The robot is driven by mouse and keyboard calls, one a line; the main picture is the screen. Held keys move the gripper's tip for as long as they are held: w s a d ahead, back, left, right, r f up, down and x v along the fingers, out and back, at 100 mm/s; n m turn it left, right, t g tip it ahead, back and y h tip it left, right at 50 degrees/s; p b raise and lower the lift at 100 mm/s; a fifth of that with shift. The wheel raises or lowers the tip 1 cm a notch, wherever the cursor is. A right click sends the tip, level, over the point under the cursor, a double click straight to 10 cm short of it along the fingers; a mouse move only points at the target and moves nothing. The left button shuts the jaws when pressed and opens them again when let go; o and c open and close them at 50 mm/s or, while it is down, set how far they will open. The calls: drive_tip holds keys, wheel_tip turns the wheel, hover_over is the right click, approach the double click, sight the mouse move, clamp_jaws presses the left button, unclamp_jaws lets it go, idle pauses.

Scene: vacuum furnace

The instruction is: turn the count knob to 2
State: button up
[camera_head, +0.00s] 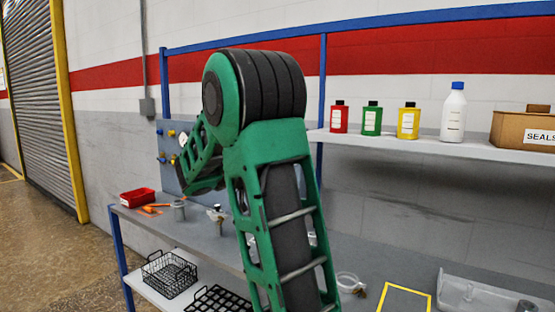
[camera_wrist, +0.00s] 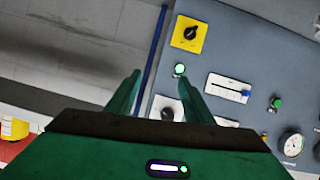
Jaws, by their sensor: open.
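In the wrist view, my gripper (camera_wrist: 159,76) is open and empty, with its two green fingers spread in front of a grey control panel (camera_wrist: 226,60). A black knob on a white plate (camera_wrist: 167,112) shows between the fingers, partly hidden by the right finger and the gripper body. It may be the count knob; its marks and setting are too small to read. Another black knob (camera_wrist: 191,33) sits on a yellow plate higher on the panel. In the head view, my arm hides the gripper and much of the panel (camera_head: 170,178).
The panel also carries a lit green button (camera_wrist: 180,69) near the right fingertip, a blue-handled slider (camera_wrist: 245,93), a green control (camera_wrist: 277,103) and a round gauge (camera_wrist: 292,142). A red bin (camera_head: 138,197) stands on the workbench (camera_head: 210,242). Several bottles stand on the shelf (camera_head: 430,146).

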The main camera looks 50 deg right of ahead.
drive_tip(key=w+d+r+m+h, duration=0.1)
drive_tip(key=w+r+h, duration=0.3)
drive_tip(key=w+r, duration=0.25)
drive_tip(key=d, duration=1)
drive_tip(key=shift+d+r, duration=0.35)
drive_tip(key=shift+r, duration=0.05)
drive_tip(key=shift+s, duration=0.1)
drive_tip(key=c, duration=1)
drive_tip(key=shift+c, duration=0.2)
